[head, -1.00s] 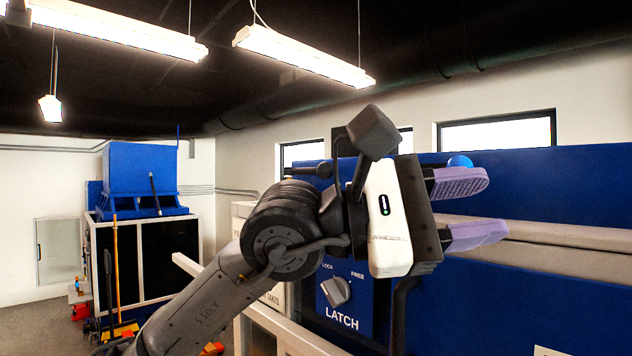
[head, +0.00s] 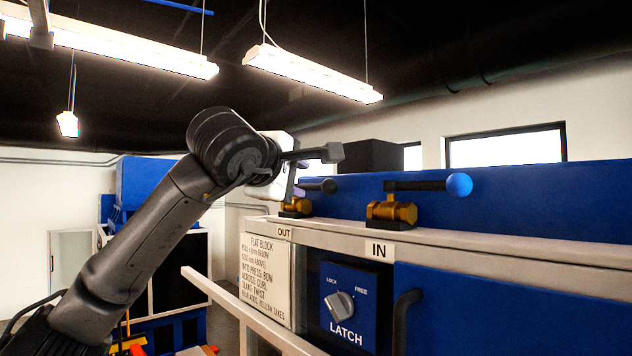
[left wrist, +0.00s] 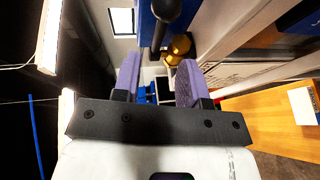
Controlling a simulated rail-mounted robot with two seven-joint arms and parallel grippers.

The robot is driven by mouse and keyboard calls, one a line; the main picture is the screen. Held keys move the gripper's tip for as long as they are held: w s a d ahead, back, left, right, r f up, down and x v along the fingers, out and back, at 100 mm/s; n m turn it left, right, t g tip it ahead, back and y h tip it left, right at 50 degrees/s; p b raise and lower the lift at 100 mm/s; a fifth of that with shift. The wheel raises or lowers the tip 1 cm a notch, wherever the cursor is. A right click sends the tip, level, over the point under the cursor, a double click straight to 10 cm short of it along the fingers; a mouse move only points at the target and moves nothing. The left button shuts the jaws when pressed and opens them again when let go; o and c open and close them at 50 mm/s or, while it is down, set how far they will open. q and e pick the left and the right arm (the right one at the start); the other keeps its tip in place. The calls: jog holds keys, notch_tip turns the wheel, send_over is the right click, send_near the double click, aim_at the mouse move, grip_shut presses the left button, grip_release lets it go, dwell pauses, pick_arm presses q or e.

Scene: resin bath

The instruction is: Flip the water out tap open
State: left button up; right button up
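The water out tap has a brass body (head: 296,207) on the ledge above the OUT label (head: 284,233). Its black handle (head: 328,186) points right, roughly level. In the left wrist view the brass body (left wrist: 181,47) and the black handle (left wrist: 166,10) show beyond the fingertips. My left gripper (head: 298,181) is beside this tap, its purple fingers mostly hidden behind the wrist in the head view. In the left wrist view the fingers (left wrist: 157,66) are apart with nothing held between them. Whether they touch the handle I cannot tell. My right gripper is out of view.
A second brass tap (head: 391,212) with a blue ball handle (head: 459,185) stands to the right above the IN label (head: 379,250). Below are a latch panel (head: 343,328), a text sign (head: 266,276) and a white rail (head: 235,308). A blue wall (head: 540,210) rises behind.

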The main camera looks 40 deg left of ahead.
aim_at(314, 186)
pick_arm(q)
jog(key=p+x, duration=0.2)
jog(key=x, duration=0.4)
jog(key=shift+w+a, duration=0.1)
jog(key=shift+w, duration=0.3)
jog(key=shift+p+x, duration=0.45)
jog(key=shift+x, duration=0.4)
jog(key=shift+f, duration=0.15)
grip_shut()
